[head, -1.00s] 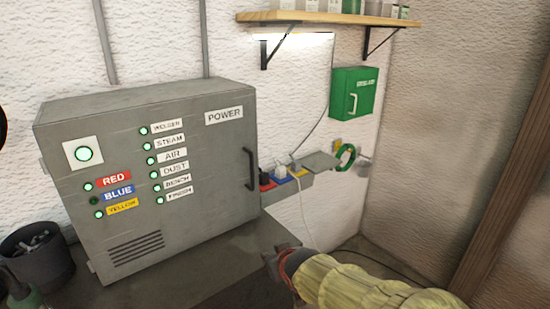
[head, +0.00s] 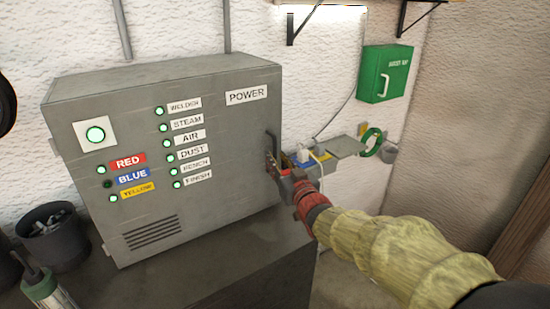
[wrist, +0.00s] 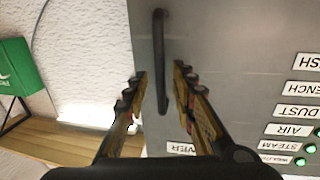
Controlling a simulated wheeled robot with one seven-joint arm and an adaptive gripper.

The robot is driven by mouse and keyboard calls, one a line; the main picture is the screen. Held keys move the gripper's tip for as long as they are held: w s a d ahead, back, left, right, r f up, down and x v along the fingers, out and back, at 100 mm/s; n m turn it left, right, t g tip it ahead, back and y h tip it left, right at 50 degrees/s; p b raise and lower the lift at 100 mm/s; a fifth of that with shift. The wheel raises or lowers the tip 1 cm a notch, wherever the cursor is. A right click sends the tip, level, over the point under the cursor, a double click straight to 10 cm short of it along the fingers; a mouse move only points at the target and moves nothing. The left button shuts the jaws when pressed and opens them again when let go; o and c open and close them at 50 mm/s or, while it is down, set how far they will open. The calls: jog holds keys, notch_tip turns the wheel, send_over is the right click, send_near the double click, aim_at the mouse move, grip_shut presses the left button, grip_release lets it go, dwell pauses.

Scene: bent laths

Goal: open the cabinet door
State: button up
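The grey metal cabinet (head: 222,115) marked POWER stands on a dark bench, and its front door looks shut. A dark vertical bar handle (head: 271,143) is at the door's right edge. My gripper (head: 272,162) is at the lower part of this handle, coming from the right. In the wrist view, my gripper (wrist: 160,75) is open, with one finger on each side of the handle (wrist: 160,40). Gaps show between the fingers and the bar, so it is not clamped. The wrist view sees the cabinet upside down.
A green wall box (head: 386,74) hangs at the right, with sockets and plugs (head: 304,156) below it. A dark bin (head: 55,236) and a bottle (head: 42,288) stand left of the cabinet. The bench top (head: 235,245) before the cabinet is clear.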

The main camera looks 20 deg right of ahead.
jog(key=shift+w+a, duration=0.2)
jog(key=shift+w, duration=1.1)
jog(key=shift+c, duration=0.8)
grip_shut()
